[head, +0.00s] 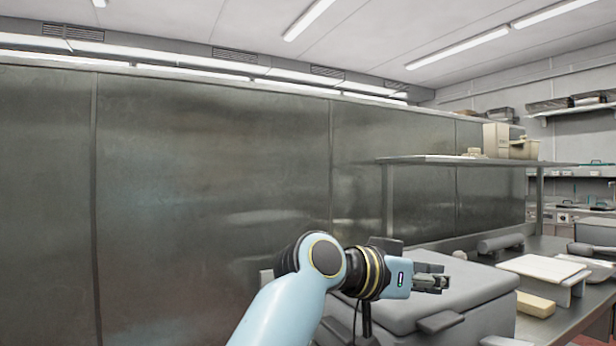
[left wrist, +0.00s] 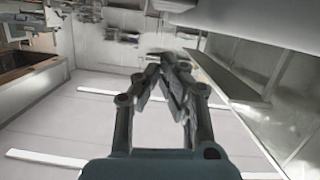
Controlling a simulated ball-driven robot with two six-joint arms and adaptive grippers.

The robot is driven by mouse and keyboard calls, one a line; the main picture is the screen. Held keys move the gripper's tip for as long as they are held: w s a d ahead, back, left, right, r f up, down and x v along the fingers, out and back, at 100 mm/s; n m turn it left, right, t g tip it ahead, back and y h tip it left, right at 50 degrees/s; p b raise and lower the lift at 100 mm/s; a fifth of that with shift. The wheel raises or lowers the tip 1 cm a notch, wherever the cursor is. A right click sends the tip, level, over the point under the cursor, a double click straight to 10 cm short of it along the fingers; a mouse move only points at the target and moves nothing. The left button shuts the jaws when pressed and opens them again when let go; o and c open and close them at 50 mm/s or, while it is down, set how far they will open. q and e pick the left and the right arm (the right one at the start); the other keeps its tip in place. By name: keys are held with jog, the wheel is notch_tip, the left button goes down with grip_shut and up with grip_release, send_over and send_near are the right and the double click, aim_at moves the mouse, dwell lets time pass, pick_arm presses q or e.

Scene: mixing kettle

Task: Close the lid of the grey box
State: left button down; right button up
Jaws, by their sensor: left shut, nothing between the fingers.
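The grey box (head: 490,318) stands at the lower right of the head view, partly cut off by the bottom edge. Its lid (head: 478,277) lies over the top; dark latch-like tabs show on its near side. I cannot tell whether the lid is fully down. My left gripper (head: 442,283) is just over the lid in the head view, pointing right. Its fingers are shut and empty, and their tips come together in the left wrist view (left wrist: 166,62). I cannot tell whether they touch the lid. My left arm hides the box's left part. My right gripper is out of view.
A steel counter (head: 577,318) runs right of the box, holding a white board (head: 545,267), a yellowish block (head: 535,305) and a grey roller-like object (head: 500,243). A shelf (head: 450,160) overhangs behind the box. A metal wall (head: 210,190) fills the left.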

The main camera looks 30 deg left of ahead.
aim_at(437, 325)
pick_arm(q)
jog(key=f, duration=0.1)
jog(key=f+b, duration=0.1)
jog(key=f, duration=0.1)
jog(key=shift+s+d+f, duration=0.2)
jog(key=shift+d+f, duration=0.05)
jog(key=shift+d, duration=0.1)
jog(key=shift+s+f, duration=0.1)
jog(key=shift+f, duration=0.25)
jog(key=shift+d+f+b, duration=0.1)
jog(key=shift+f+b, duration=0.1)
jog(key=shift+b, duration=0.1)
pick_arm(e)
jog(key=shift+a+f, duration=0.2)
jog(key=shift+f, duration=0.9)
